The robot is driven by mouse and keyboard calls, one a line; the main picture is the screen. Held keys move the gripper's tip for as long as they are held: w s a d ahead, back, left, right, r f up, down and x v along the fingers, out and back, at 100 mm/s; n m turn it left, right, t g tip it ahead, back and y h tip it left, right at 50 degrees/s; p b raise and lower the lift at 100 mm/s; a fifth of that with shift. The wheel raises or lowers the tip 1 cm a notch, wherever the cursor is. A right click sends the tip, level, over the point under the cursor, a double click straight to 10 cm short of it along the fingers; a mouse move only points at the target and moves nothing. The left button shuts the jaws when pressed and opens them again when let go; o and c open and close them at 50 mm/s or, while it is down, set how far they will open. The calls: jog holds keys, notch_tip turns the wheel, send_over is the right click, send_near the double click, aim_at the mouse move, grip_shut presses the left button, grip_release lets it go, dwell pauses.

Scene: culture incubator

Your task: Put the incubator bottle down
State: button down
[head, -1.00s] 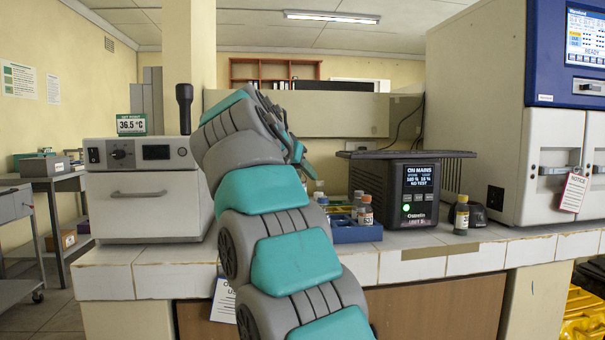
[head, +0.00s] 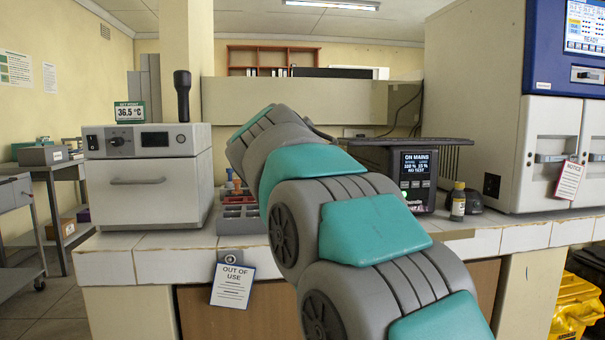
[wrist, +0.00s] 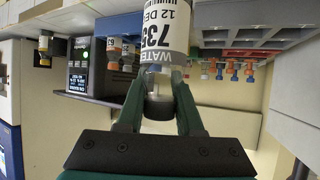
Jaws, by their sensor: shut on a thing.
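My gripper (wrist: 158,100) is shut on the incubator bottle (wrist: 166,32), a white-labelled bottle marked "WATER", "12 DEC" and "735", at the top middle of the wrist view. The fingers grip its cap end; the wrist picture looks upside down. In the head view my arm hides both the gripper and the bottle. I cannot tell whether the bottle's base touches the bench.
A grey rack (head: 238,218) with coloured-topped tools stands right of the white incubator (head: 150,180). The blue tray (wrist: 118,26) with small bottles shows in the wrist view.

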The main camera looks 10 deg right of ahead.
jog(key=s+d+f+n+y, duration=0.1)
jog(key=f+n+y, duration=0.3)
jog(key=f, duration=1.1)
jog(key=s+d+f+n+y, duration=0.2)
jog(key=f+n+y, duration=0.2)
jog(key=f, duration=1.1)
jog(key=shift+n+t+y, duration=0.3)
jog(key=shift+y, duration=0.1)
